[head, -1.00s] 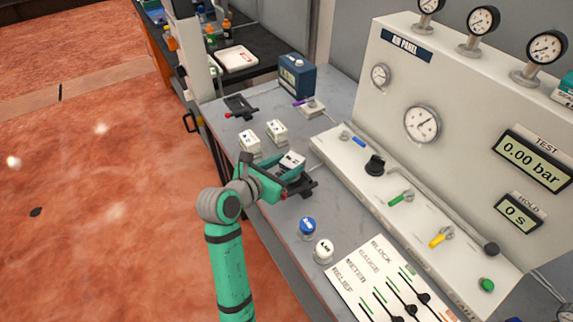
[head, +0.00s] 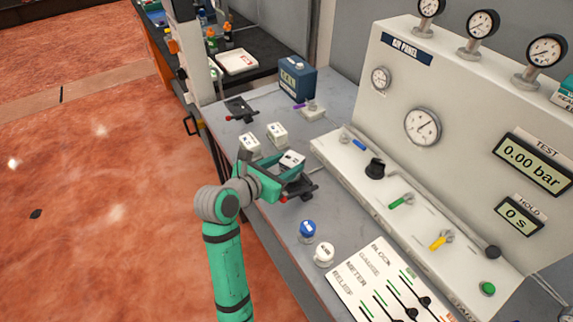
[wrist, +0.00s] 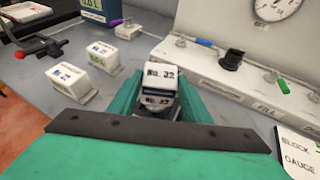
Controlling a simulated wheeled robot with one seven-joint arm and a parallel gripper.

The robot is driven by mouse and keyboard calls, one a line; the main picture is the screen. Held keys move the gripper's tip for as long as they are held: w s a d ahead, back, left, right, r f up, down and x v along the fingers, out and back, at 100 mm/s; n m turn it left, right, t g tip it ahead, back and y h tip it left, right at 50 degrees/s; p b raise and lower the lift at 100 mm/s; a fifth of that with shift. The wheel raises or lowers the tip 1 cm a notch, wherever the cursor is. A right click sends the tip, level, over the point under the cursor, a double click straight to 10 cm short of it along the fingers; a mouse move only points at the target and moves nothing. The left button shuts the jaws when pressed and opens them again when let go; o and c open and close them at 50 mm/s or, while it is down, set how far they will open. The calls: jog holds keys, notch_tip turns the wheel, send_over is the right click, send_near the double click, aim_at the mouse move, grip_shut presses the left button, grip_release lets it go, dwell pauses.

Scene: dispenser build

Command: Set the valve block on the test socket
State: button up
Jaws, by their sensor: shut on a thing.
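A white block with a dark label (head: 291,160), which I take for the valve block, is held between the green fingers of my gripper (head: 284,174). In the wrist view the block (wrist: 163,77) sits upright between the fingers (wrist: 158,95), its top label reading like "No. 32". My gripper is shut on it, above or at a black fixture (head: 307,191) with a red knob. The fingers hide most of that fixture, so I cannot tell whether the block touches it. I cannot tell for certain which fixture is the test socket.
Two similar white blocks (head: 249,143) (head: 277,132) stand just behind. Another black fixture (head: 239,108) and a blue box meter (head: 297,79) are farther back. The air panel (head: 405,205) bounds the right side.

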jog(key=shift+d, duration=0.35)
dwell(0.6)
jog(key=shift+f, duration=1.15)
dwell(0.8)
jog(key=o, duration=1.2)
jog(key=shift+f, duration=0.1)
jog(key=shift+s, duration=0.1)
jog(key=shift+v, duration=5.45)
